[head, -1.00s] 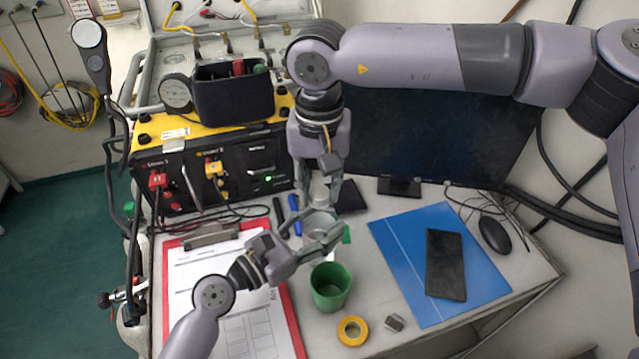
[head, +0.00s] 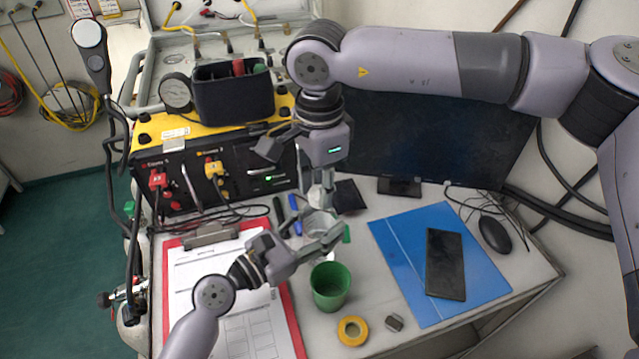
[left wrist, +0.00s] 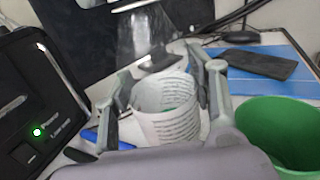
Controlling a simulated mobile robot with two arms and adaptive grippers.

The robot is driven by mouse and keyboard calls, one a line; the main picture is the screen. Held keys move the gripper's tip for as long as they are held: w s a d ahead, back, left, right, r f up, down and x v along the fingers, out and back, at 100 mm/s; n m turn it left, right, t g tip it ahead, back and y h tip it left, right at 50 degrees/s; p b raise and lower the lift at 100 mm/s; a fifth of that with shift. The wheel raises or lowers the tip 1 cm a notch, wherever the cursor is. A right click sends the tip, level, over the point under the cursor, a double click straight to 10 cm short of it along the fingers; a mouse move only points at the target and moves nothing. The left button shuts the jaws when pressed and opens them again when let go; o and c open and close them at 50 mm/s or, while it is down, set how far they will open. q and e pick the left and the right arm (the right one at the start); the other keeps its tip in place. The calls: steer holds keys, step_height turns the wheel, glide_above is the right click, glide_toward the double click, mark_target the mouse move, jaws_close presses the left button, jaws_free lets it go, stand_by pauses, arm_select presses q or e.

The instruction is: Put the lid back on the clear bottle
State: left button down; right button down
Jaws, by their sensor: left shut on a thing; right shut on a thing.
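The clear bottle (head: 319,222) stands over the desk behind the green cup. My left gripper (head: 317,232) is shut around its sides. In the left wrist view the bottle (left wrist: 166,112) shows as a see-through cylinder with printed lines, between the two fingers. My right gripper (head: 321,190) points down from above, directly over the bottle, and is shut on a small pale thing that looks like the lid. The fingers largely hide it. I cannot tell whether the lid touches the bottle's rim.
A green cup (head: 330,287) stands just in front of the bottle. Yellow tape (head: 352,331) lies nearer the front edge. A red clipboard (head: 288,318) is at left. A blue folder (head: 390,248) with a dark phone (head: 445,264) is at right. Blue and black pens lie behind my left gripper.

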steer(key=m, duration=0.6)
steer(key=shift+m, duration=0.3)
steer(key=m, duration=1.7)
steer(key=c, duration=1.2)
jaws_free()
step_height(320, 180, up, 12)
steer(key=shift+f, duration=0.1)
